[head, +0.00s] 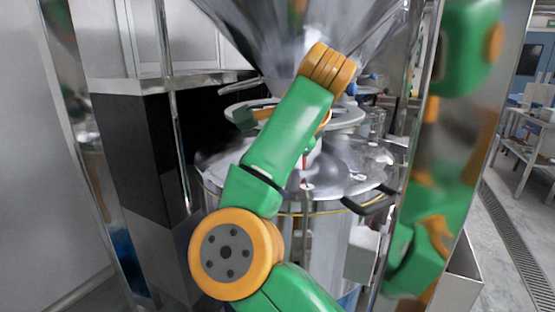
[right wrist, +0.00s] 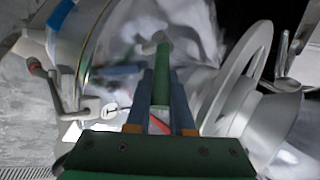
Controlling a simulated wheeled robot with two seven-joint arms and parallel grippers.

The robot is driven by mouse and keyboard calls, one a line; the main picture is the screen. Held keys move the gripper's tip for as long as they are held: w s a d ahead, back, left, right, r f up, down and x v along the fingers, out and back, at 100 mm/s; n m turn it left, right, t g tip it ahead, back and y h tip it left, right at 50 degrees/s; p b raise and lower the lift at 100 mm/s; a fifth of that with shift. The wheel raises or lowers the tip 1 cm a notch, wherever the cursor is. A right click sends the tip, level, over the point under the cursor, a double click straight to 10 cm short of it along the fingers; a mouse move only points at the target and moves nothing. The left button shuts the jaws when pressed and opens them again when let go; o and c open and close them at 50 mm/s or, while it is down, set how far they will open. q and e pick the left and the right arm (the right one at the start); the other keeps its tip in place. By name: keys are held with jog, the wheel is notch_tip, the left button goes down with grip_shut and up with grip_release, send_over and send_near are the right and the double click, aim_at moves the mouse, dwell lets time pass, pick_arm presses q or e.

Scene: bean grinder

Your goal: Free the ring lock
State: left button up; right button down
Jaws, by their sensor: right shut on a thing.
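A pale metal ring (head: 350,116) surrounds the neck below the steel hopper in the head view. It seems to be the same round flange (right wrist: 237,72) at right in the right wrist view. My right gripper (right wrist: 162,82) has its two blue fingers on either side of a green handle (right wrist: 162,62), shut on it. The handle ends in a grey metal tip. I cannot tell how the handle joins the ring lock. In the head view my green and orange arm hides the gripper and part of the ring. My left gripper is out of view.
The steel hopper (head: 285,35) hangs above the round drum lid (head: 225,168). A black handle (head: 368,200) sticks out at the lid's right edge. A steel post (head: 465,130) stands close at right. A clamp (right wrist: 75,95) shows at left in the wrist view.

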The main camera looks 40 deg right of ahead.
jog(key=c, duration=1.1)
grip_release()
jog(key=v, duration=0.7)
